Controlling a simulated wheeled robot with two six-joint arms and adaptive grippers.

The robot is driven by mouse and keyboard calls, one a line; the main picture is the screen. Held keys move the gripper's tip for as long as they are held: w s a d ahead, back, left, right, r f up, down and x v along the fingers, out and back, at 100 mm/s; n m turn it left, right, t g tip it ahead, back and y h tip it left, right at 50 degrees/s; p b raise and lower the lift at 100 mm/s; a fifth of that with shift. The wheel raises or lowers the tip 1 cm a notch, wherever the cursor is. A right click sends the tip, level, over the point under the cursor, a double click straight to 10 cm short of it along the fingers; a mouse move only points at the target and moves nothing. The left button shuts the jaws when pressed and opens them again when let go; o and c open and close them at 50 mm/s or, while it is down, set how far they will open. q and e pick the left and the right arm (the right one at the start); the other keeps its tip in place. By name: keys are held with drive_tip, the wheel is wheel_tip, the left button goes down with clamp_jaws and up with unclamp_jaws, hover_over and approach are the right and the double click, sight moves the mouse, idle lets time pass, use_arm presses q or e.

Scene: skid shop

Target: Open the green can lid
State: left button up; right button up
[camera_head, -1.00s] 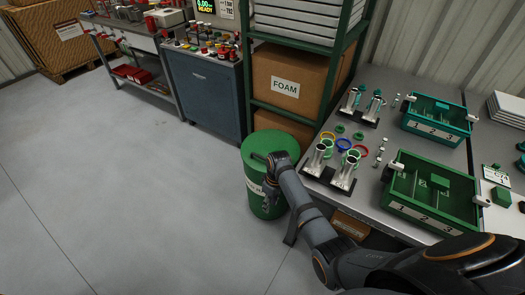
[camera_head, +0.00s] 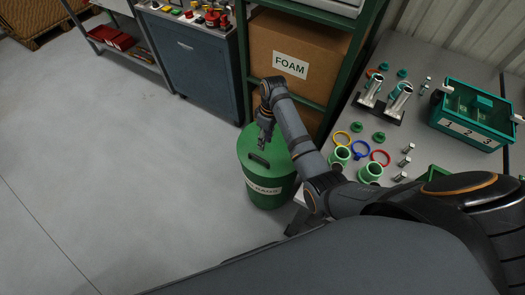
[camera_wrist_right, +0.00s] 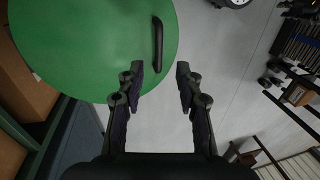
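The green can (camera_head: 268,190) stands on the floor beside the workbench, with a white label on its side. Its round green lid (camera_head: 280,152) is on, with a dark bar handle (camera_head: 259,161) near the front left. In the right wrist view the lid (camera_wrist_right: 85,45) fills the upper left, and the handle (camera_wrist_right: 157,45) lies near its edge. My right gripper (camera_head: 262,145) points down above the lid, close to the handle. Its fingers (camera_wrist_right: 160,72) are apart with nothing between them, and the handle shows just beyond the left fingertip. My left gripper is not in view.
A green shelf rack with a FOAM box (camera_head: 290,66) stands right behind the can. The workbench (camera_head: 420,150) with rings, cylinders and a teal bin (camera_head: 472,112) is at right. A blue cabinet (camera_head: 200,65) stands behind. The floor (camera_head: 130,170) left of the can is clear.

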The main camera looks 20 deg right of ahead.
sight(262, 160)
drive_tip(key=f, duration=0.5)
drive_tip(key=a+f+b, duration=0.1)
drive_tip(key=f, duration=0.2)
drive_tip(key=shift+s+a+f, duration=0.1)
drive_tip(key=shift+s+f, duration=0.15)
drive_tip(key=shift+s, duration=0.15)
drive_tip(key=shift+s+a+f, duration=0.1)
drive_tip(key=shift+f, duration=0.4)
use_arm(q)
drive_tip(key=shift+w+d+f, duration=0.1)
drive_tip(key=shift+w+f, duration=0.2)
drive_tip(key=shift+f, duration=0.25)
use_arm(e)
clamp_jaws()
